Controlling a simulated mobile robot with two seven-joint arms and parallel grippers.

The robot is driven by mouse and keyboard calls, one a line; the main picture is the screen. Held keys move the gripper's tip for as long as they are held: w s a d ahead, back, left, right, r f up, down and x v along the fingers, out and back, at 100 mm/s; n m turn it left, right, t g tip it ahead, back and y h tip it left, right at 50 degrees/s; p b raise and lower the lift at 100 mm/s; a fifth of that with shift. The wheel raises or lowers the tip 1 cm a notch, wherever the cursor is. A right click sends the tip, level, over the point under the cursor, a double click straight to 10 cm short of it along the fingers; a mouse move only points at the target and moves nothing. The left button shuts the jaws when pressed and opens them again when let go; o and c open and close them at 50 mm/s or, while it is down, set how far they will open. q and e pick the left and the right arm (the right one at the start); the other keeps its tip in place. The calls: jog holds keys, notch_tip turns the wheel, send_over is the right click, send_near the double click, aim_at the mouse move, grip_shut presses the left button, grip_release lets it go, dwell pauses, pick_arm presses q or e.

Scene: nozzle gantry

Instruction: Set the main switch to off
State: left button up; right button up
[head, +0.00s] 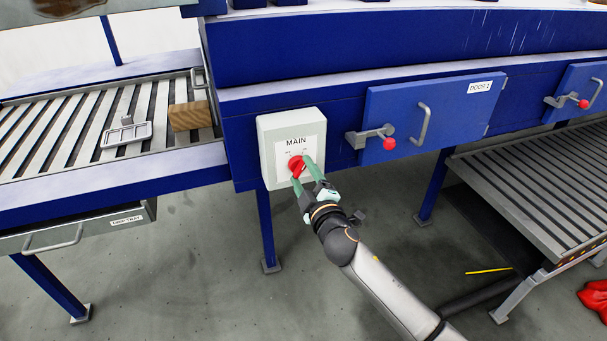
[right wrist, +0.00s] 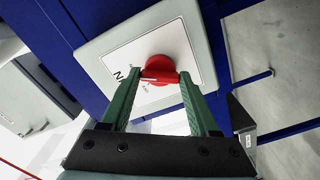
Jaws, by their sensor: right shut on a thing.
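The main switch is a red rotary knob (head: 296,166) on a light grey box (head: 271,124) with a white plate labelled MAIN, mounted on the blue gantry frame. In the right wrist view the knob (right wrist: 158,72) has a pale line on its handle, and the plate's lettering is partly hidden by a finger. My right gripper (head: 304,167) reaches up from below, its green fingers shut on the knob, one on each side; the gripper also shows in the right wrist view (right wrist: 160,80). The smaller position labels are too small to read. My left gripper is not in view.
Right of the box is a blue door (head: 440,112) labelled DOOR 1, with a red-knobbed latch (head: 389,143) and a grey handle. A slatted conveyor (head: 60,125) holds a wooden block (head: 192,116) and a metal frame (head: 126,134). A drawer (head: 80,232) hangs below.

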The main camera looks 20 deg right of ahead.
jog(key=shift+n, duration=0.4)
jog(key=n+p, duration=0.2)
jog(key=n, duration=0.3)
jog(key=n+p, duration=0.1)
jog(key=n, duration=0.5)
jog(key=shift+p, duration=0.4)
jog(key=o, duration=1.4)
jog(key=shift+s+d+b, duration=0.15)
jog(key=shift+s+b, duration=0.05)
jog(key=shift+s, duration=2.95)
jog(key=shift+s+d+b, duration=0.1)
jog(key=shift+s+b, duration=0.1)
jog(key=shift+s, duration=2.9)
